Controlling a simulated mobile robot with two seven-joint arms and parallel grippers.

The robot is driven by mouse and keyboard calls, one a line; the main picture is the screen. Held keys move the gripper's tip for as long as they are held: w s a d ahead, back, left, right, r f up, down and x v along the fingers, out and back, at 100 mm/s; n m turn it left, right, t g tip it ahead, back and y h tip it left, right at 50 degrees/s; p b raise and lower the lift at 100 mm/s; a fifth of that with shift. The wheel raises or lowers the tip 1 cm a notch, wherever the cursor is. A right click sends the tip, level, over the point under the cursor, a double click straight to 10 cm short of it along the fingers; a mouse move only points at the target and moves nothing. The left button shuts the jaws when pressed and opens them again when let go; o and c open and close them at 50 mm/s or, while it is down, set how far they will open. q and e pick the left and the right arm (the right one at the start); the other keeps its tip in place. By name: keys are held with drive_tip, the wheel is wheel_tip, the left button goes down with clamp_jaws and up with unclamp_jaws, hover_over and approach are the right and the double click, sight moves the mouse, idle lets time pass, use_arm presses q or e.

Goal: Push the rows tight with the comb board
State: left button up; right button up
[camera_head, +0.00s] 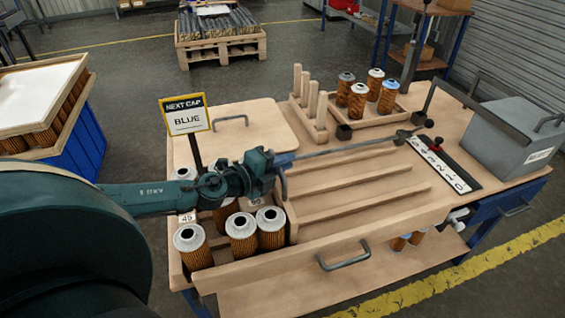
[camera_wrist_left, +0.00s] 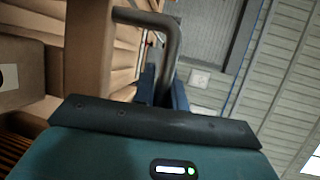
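My left gripper (camera_head: 284,160) reaches in over the left end of the wooden rows. A dark handle (camera_head: 284,187) hangs at its fingertips, on an upright wooden board that I take to be the comb board (camera_head: 292,218). In the left wrist view the bent grey handle (camera_wrist_left: 168,45) runs between the blue fingers (camera_wrist_left: 165,92), which look closed on it. The board stands just right of several orange filter cartridges with grey caps (camera_head: 241,226). My left arm hides part of the cartridges behind. My right gripper is not in view.
Empty wooden rails (camera_head: 365,190) run right of the board. A long grey bar (camera_head: 345,149) crosses above them. A front board has its own handle (camera_head: 344,257). A sign reading BLUE (camera_head: 187,121) stands behind my arm. A grey box (camera_head: 515,135) is at right, several cartridges (camera_head: 358,101) behind.

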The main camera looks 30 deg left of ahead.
use_arm(q)
drive_tip(key=o, duration=0.4)
